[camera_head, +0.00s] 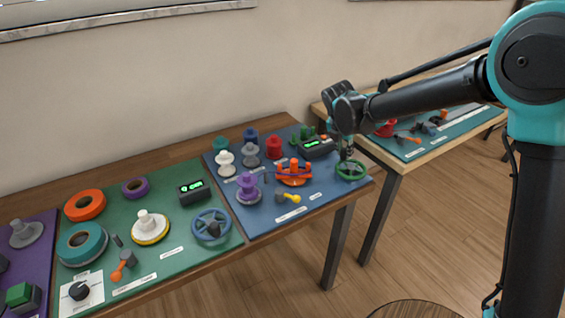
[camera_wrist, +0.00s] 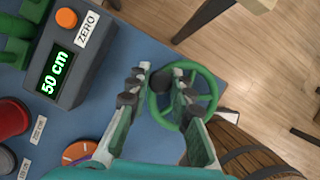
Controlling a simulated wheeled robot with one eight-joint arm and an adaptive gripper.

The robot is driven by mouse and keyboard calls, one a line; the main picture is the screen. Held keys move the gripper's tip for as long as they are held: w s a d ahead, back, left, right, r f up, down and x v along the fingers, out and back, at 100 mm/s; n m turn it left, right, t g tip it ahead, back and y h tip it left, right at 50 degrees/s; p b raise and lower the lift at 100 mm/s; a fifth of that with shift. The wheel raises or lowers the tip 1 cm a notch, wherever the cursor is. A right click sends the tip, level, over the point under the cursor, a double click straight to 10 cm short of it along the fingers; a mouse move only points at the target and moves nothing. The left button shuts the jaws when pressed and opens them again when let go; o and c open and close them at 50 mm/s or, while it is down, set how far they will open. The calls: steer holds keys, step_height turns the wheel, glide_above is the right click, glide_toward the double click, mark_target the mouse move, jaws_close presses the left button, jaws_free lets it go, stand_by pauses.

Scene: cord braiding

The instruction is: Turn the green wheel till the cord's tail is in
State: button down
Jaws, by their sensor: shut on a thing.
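The green wheel (camera_head: 352,170) sits at the right front corner of the blue mat. It also shows in the wrist view (camera_wrist: 212,98), where its rim and spokes are partly covered by my fingers. My gripper (camera_head: 346,155) reaches down onto the wheel from above and is shut on it. In the wrist view my gripper (camera_wrist: 160,76) has one finger just left of the rim and the other over the wheel. The exact spot of contact is hidden. I cannot make out the cord or its tail.
A counter box (camera_head: 317,147) beside the wheel reads "50 cm" in the wrist view (camera_wrist: 57,72), with an orange button (camera_wrist: 67,18). An orange-red device (camera_head: 294,173), a purple spool (camera_head: 248,190) and several other spools share the blue mat (camera_head: 262,222). A barrel (camera_wrist: 235,150) stands below the table edge.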

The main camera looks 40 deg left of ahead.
mark_target(363, 174)
steer(key=w+d, duration=0.2)
steer(key=d, duration=0.1)
steer(key=shift+w+d, duration=0.2)
steer(key=shift+w, duration=0.1)
steer(key=d, duration=0.3)
steer(key=shift+s, duration=0.2)
steer(key=s+d, duration=0.1)
steer(key=s, duration=0.2)
steer(key=s+d, duration=0.1)
steer(key=s, duration=0.1)
steer(key=shift+d, duration=0.35)
steer(key=shift+s+a, duration=0.15)
steer(key=shift+s, duration=0.6)
